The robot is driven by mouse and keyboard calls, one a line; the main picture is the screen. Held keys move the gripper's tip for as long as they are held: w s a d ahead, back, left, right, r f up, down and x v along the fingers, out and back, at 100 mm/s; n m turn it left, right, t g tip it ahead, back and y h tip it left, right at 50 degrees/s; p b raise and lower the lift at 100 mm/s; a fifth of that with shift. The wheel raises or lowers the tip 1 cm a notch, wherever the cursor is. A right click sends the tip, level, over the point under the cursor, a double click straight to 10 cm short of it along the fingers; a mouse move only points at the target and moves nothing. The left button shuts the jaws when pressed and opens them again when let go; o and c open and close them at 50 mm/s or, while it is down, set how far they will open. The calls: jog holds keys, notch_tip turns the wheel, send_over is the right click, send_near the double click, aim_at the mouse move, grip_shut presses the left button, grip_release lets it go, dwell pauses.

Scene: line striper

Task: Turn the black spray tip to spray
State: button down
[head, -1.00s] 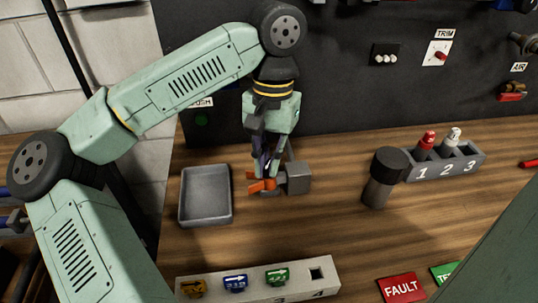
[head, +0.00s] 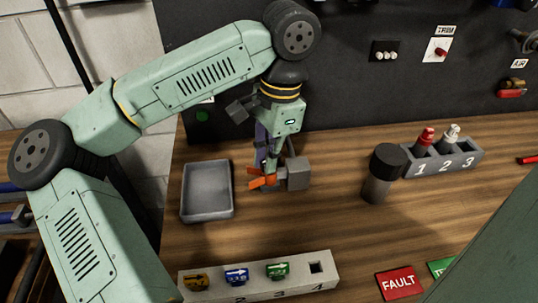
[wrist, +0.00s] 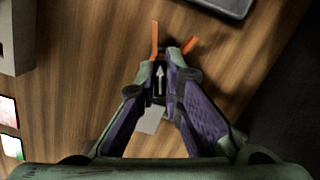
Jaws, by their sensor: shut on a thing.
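The black spray tip (wrist: 159,82) shows in the wrist view as a dark piece with a white arrow. The arrow points up in that picture, toward two orange prongs (wrist: 155,42). My gripper (wrist: 164,76) is shut on the tip, one finger on each side. In the head view my gripper (head: 267,166) reaches down beside a grey block (head: 298,173) on the bench, with the orange prongs (head: 262,182) at its lower end. The fingers and arm hide the tip in the head view.
A grey tray (head: 207,190) lies left of the gripper. A rack (head: 325,283) in front holds yellow, blue and green tips; slot 4 is empty. A black-capped cylinder (head: 380,175) stands right, before a numbered holder (head: 443,160) with two bottles. A dark panel (head: 340,90) rises behind.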

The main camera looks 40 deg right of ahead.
jog(key=c, duration=1.6)
grip_release()
jog(key=shift+c, duration=0.2)
jog(key=shift+o, duration=0.5)
jog(key=o, duration=0.5)
jog(key=shift+c, duration=0.2)
jog(key=shift+d+r, duration=0.25)
jog(key=shift+r, duration=1.5)
jog(key=shift+d+r, duration=0.2)
jog(key=shift+r, duration=1.55)
jog(key=shift+c, duration=0.5)
